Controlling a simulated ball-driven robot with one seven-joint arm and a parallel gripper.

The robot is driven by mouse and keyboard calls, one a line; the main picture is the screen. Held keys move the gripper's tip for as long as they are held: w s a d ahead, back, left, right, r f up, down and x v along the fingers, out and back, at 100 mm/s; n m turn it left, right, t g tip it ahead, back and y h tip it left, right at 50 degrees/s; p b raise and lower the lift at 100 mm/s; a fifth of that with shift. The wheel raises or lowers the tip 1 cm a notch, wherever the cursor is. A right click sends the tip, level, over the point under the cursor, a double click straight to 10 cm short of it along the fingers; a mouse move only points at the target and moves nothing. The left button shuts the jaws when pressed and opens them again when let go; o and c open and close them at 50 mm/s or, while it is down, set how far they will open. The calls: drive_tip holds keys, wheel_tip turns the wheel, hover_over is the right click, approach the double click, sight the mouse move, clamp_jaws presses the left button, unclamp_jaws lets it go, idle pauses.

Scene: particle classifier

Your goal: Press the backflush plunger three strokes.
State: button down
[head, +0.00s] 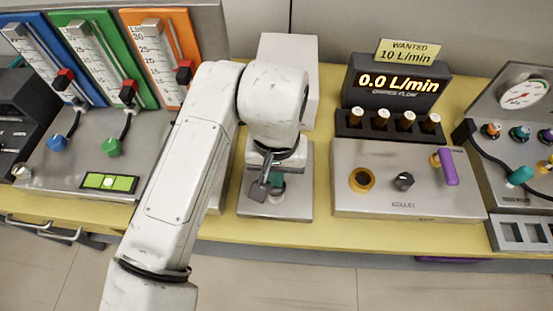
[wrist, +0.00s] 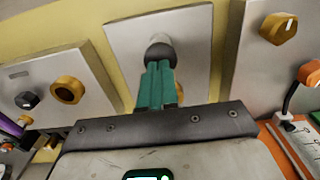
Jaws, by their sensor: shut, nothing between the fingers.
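The plunger appears to be the dark rounded knob (wrist: 160,51) with a pale round part beyond it, on a grey metal plate (wrist: 120,45) in the wrist view. My gripper (wrist: 158,68) has its two teal fingers shut together with nothing between them. Their tips overlap the dark knob in the wrist view; I cannot tell whether they touch it. In the head view my gripper (head: 277,181) is over the metal plate (head: 290,205) at the middle of the bench. My arm and hand hide the plunger there. A small orange part shows beside the fingers in the wrist view.
The flow display (head: 398,82) reads 0.0 L/min, below a sign (head: 408,52) saying WANTED 10 L/min. A panel with knobs (head: 400,205) stands right of the plate. Flowmeter columns (head: 98,60) stand left. A pressure gauge (head: 524,93) is at far right.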

drive_tip(key=shift+f, duration=0.4)
drive_tip(key=shift+f+b, duration=0.35)
drive_tip(key=shift+f, duration=1.1)
